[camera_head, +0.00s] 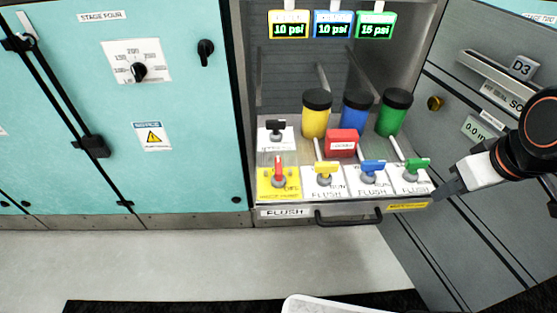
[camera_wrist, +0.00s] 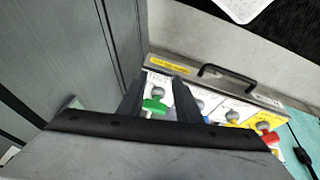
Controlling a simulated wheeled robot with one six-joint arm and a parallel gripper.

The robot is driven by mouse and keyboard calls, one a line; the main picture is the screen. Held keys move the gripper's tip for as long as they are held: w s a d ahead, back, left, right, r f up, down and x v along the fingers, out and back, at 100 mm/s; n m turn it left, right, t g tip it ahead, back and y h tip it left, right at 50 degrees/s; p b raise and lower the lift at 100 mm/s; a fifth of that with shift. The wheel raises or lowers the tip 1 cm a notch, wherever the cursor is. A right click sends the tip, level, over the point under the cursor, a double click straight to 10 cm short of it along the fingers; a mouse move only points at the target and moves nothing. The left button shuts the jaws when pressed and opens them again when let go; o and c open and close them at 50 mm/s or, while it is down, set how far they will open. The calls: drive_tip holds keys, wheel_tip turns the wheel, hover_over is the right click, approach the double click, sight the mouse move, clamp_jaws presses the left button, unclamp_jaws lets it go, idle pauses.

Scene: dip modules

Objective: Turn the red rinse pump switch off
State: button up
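The red rinse pump switch (camera_head: 278,171) sits on a yellow plate at the left end of the switch row. Its red handle points up in the head view, while the other handles lie sideways. In the wrist view the red switch (camera_wrist: 270,138) shows at the lower right, partly hidden by my gripper body. My gripper (camera_head: 441,192) is at the right end of the switch panel, beside the green switch (camera_head: 415,168) and well away from the red one. In the wrist view my gripper (camera_wrist: 159,82) has its two fingers apart, with nothing held between them.
Yellow (camera_head: 326,172) and blue (camera_head: 373,171) switches stand between my gripper and the red switch. A black switch (camera_head: 276,130), a red box (camera_head: 342,142) and yellow, blue and green black-capped containers stand behind. A black drawer handle (camera_head: 348,219) juts out in front.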

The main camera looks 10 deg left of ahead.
drive_tip(key=w+a+r+n+g, duration=0.1)
drive_tip(key=w+a+r+n, duration=0.3)
drive_tip(key=a+r+n, duration=0.4)
wheel_tip(320, 180, up, 8)
drive_tip(key=f+n+g, duration=0.1)
drive_tip(key=n+g, duration=0.2)
drive_tip(key=n, duration=2.3)
hover_over(278, 165)
drive_tip(key=shift+h, duration=0.3)
wheel_tip(278, 165, down, 17)
drive_tip(key=shift+d+r, duration=0.1)
clamp_jaws()
